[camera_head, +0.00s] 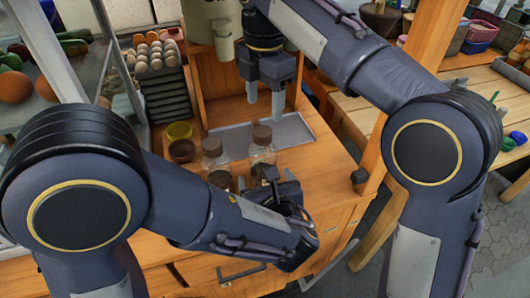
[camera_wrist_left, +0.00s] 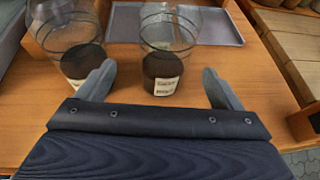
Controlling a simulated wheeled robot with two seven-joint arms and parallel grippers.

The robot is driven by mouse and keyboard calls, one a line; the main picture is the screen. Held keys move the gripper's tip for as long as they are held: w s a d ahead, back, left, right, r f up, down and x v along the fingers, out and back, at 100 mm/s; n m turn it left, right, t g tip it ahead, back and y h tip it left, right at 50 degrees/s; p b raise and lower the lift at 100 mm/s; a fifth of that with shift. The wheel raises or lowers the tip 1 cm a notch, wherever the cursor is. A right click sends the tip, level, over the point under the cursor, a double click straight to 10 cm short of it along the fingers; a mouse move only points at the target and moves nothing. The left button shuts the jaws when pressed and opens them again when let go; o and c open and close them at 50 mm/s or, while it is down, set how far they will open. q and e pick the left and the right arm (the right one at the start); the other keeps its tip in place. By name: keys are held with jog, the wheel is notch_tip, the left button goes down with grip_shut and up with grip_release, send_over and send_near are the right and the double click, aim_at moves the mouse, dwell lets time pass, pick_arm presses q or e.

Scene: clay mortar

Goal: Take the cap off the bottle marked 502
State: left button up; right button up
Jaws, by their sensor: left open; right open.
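Two clear glass bottles with brown caps stand upright on the wooden counter: a left bottle (camera_head: 217,172) and a right bottle (camera_head: 262,155). Their caps (camera_head: 262,135) are on. In the left wrist view, the left bottle (camera_wrist_left: 75,45) and right bottle (camera_wrist_left: 165,38) hold dark contents and bear small white labels; I cannot read 502 on either. My left gripper (camera_head: 284,182) is open beside the right bottle; in its wrist view the bottle stands between and beyond the fingers (camera_wrist_left: 160,86). My right gripper (camera_head: 265,98) is open, pointing down, above and behind the right bottle.
A grey tray (camera_head: 295,130) lies behind the bottles. Two small bowls, one yellow (camera_head: 179,131) and one brown (camera_head: 182,151), stand at the left, near an egg rack (camera_head: 167,90). A wooden post (camera_head: 385,140) rises at the right.

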aim_at(264, 167)
pick_arm(q)
jog(key=x, duration=0.6)
jog(key=shift+w+d+f, duration=0.1)
jog(key=shift+w+d, duration=0.2)
jog(key=shift+w, duration=0.05)
pick_arm(e)
jog(key=shift+w+a, duration=0.2)
jog(key=shift+w, duration=0.15)
pick_arm(q)
jog(key=shift+x, duration=0.8)
pick_arm(e)
jog(key=shift+s, duration=0.1)
